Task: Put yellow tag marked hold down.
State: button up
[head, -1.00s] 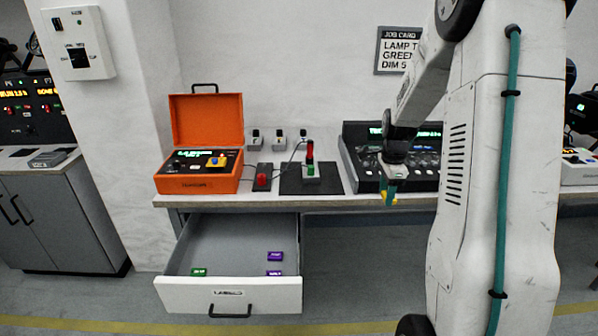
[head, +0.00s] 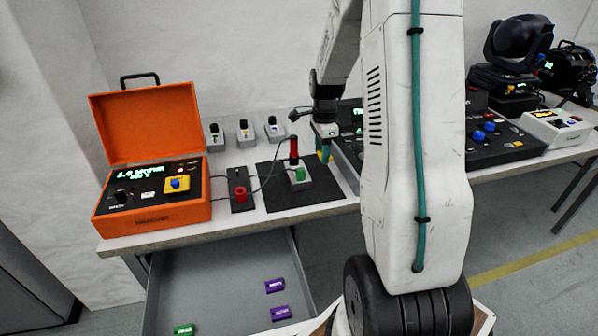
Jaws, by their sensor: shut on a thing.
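My gripper (head: 323,154) is at the bench, by the right edge of the dark mat (head: 318,198). Its teal fingers are shut on a small yellow tag (head: 328,156). The tag shows only in part between the fingers, and its lettering cannot be read. The fingers are above the bench top, just right of a small grey block (head: 298,184) with red and green parts. My own arm hides part of the bench to the right.
An open orange case (head: 155,207) stands at the left. The drawer (head: 225,262) below is open, with a green tag (head: 184,329) and two purple tags (head: 274,286) inside. A red-knobbed box (head: 241,190) sits beside the mat. Consoles (head: 482,138) fill the right.

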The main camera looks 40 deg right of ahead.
aim_at(321, 181)
notch_tip(321, 181, down, 9)
jog(key=shift+s+d+r, duration=0.1)
jog(key=shift+r, duration=0.05)
dwell(0.4)
jog(key=o, duration=0.9)
jog(key=shift+o, duration=0.2)
